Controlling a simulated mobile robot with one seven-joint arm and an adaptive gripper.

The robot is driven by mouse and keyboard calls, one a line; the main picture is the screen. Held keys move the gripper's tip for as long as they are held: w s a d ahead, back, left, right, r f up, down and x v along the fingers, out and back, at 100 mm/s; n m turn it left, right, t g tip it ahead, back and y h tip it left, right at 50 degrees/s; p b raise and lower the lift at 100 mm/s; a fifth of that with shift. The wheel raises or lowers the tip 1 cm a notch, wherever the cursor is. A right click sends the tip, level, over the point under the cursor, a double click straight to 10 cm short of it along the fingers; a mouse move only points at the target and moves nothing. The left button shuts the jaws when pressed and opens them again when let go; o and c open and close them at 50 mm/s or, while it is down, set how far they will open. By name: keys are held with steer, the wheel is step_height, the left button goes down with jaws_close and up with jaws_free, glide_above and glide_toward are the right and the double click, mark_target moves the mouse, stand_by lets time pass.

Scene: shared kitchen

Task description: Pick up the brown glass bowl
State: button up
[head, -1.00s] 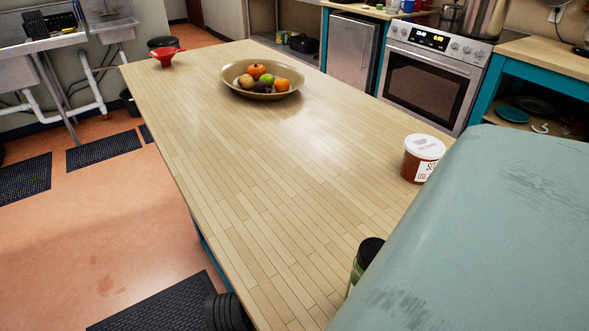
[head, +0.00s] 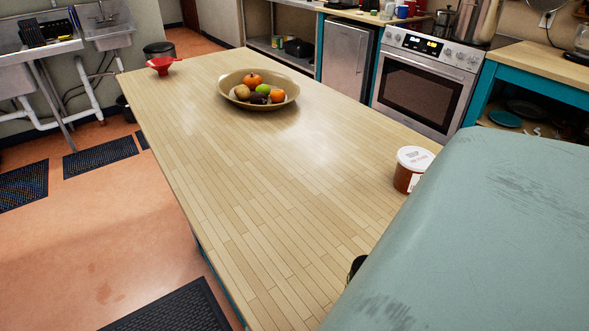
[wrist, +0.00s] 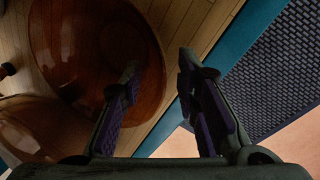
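A reddish-brown, shiny, see-through bowl (wrist: 60,45) lies at the upper left of the wrist view, on the wooden table near its edge. I take it for the brown glass bowl. My gripper (wrist: 158,75) is open and empty. Its left finger overlaps the bowl's right part in the picture, and its right finger is past the rim, over the table edge. I cannot tell the height of the fingers above the rim. A second brown glassy piece (wrist: 22,125) shows at the lower left, partly hidden. Neither gripper nor this bowl is visible in the head view.
The wooden table (head: 225,180) is mostly clear. A white-lidded tub (head: 412,165) is at right. A grey-green shape hides the lower right. A dark floor mat (wrist: 275,75) lies beyond the edge.

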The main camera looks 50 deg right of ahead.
steer(key=shift+f, duration=0.1)
steer(key=shift+c, duration=0.4)
jaws_close()
stand_by(0.3)
